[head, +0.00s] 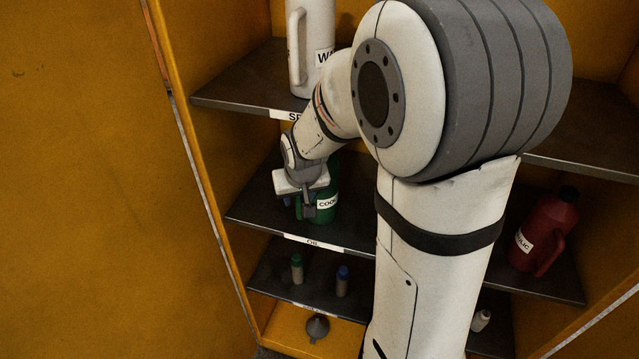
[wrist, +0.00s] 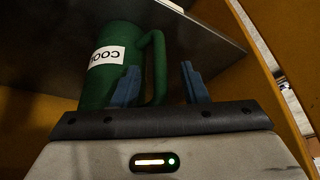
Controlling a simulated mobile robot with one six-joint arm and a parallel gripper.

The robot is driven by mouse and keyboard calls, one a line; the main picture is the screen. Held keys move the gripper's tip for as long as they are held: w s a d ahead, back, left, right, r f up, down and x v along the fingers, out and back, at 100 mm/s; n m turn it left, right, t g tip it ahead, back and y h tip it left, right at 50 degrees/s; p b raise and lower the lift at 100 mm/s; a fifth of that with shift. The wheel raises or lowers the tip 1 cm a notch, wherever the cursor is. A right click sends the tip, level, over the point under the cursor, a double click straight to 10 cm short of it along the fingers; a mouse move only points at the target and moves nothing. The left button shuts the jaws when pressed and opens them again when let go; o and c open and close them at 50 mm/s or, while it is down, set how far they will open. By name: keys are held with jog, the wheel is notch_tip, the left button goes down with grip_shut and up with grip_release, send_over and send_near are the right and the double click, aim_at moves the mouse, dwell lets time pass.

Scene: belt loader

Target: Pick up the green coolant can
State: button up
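The green coolant can (head: 331,180) stands on the middle shelf of the yellow cabinet, partly hidden behind my gripper (head: 300,204). In the wrist view the can (wrist: 98,90) fills the upper left, with a white label and a loop handle (wrist: 157,60). My gripper's blue fingers (wrist: 160,67) are spread apart. One finger shows in front of the can's body, in the gap beside the handle; the other is on the handle's outer side with a visible gap. The handle appears between the fingers. Contact cannot be told.
A white jug (head: 312,50) stands on the shelf above. A red jug (head: 545,235) stands on the right, partly beyond my arm. Small green-capped (head: 297,268) and blue-capped (head: 342,281) bottles stand on the shelf below. The cabinet's side wall (head: 215,200) is close on the left.

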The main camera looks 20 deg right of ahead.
aim_at(300, 217)
jog(key=shift+x, duration=1.8)
jog(key=shift+c, duration=0.3)
grip_shut()
